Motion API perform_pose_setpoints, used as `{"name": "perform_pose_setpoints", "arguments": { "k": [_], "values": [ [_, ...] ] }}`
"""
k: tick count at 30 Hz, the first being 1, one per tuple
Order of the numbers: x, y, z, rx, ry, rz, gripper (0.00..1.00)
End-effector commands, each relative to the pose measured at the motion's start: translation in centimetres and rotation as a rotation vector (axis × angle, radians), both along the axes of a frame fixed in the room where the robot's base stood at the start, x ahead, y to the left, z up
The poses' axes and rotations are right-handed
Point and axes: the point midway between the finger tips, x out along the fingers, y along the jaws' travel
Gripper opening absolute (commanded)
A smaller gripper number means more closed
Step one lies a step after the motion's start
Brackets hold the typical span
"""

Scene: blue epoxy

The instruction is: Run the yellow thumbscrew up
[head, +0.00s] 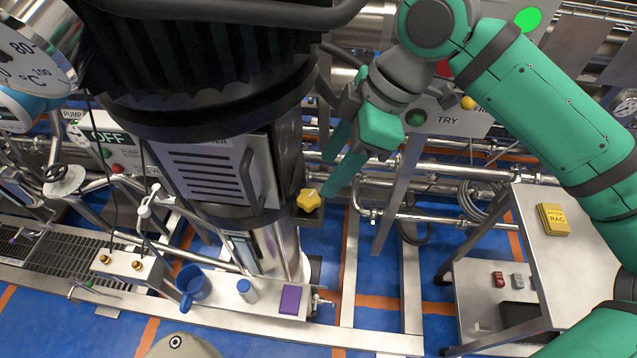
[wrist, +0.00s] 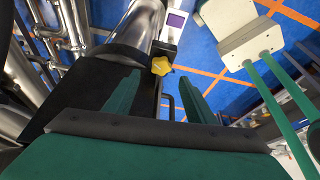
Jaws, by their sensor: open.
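The yellow thumbscrew (head: 309,199) is a lobed knob on a dark bracket at the right side of the large machine's column. In the wrist view the thumbscrew (wrist: 161,66) lies ahead, between the two fingers in the picture and beyond their tips. My gripper (head: 335,165) is open and empty, above and to the right of the thumbscrew, and appears apart from it. In the wrist view my gripper (wrist: 158,85) shows both green fingers spread. The screw's shaft is hidden under the knob.
A blue mug (head: 192,284), a small bottle (head: 247,290) and a purple block (head: 290,300) stand below. A steel cart (head: 560,262) is at right.

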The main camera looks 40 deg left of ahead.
Motion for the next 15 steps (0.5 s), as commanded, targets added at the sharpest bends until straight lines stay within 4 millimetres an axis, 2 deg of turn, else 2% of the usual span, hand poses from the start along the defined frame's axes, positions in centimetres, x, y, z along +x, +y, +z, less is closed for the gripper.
{"name": "perform_pose_setpoints", "arguments": {
  "k": [9, 15],
  "values": [
    [-1.4, 1.7, -5.1, -0.003, 0.0, 0.004, 0.5],
    [-1.8, 2.4, -6.9, -0.001, -0.001, 0.003, 0.5]
  ]
}}
